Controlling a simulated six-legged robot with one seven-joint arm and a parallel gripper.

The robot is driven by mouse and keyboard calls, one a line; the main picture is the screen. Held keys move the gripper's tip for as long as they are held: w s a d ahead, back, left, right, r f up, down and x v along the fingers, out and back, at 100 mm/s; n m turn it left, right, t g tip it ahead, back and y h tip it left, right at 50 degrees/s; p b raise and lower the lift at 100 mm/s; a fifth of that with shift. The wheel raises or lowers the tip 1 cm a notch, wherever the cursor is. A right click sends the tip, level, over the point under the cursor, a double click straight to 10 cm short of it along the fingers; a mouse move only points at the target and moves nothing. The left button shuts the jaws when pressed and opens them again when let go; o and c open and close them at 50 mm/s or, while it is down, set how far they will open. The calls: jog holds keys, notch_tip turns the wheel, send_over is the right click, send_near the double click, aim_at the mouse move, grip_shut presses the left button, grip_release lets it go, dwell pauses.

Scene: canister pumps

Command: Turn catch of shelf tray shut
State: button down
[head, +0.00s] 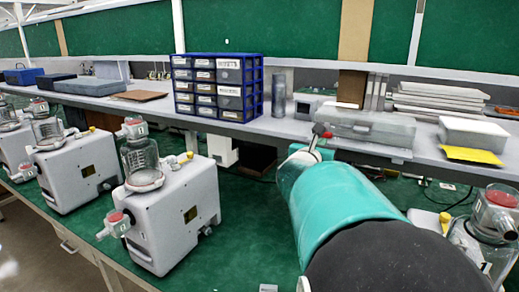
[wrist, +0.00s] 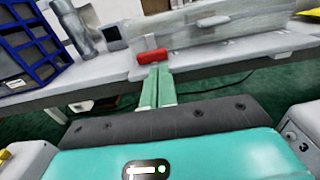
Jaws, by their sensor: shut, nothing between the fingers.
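The shelf tray (head: 365,126) is a clear, greyish box on the raised shelf, right of the middle in the head view. It fills the upper part of the wrist view (wrist: 225,30). Its red catch (wrist: 151,56) is at the tray's lower left front in the wrist view, lying roughly level with a slight tilt. The catch shows small in the head view (head: 322,130), just above my arm. My gripper (wrist: 157,70) has its pale green fingers together and empty. The fingertips are right at the catch's lower edge; I cannot tell whether they touch it.
A blue drawer cabinet (head: 217,88) and a grey cylinder (head: 278,93) stand left of the tray on the shelf. A white box (head: 472,134) and a yellow sheet (head: 470,156) lie to its right. White canister pumps (head: 165,215) stand on the green bench below.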

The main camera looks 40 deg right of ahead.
aim_at(327, 135)
jog(key=x, duration=0.5)
jog(key=shift+w, duration=0.1)
dwell(0.3)
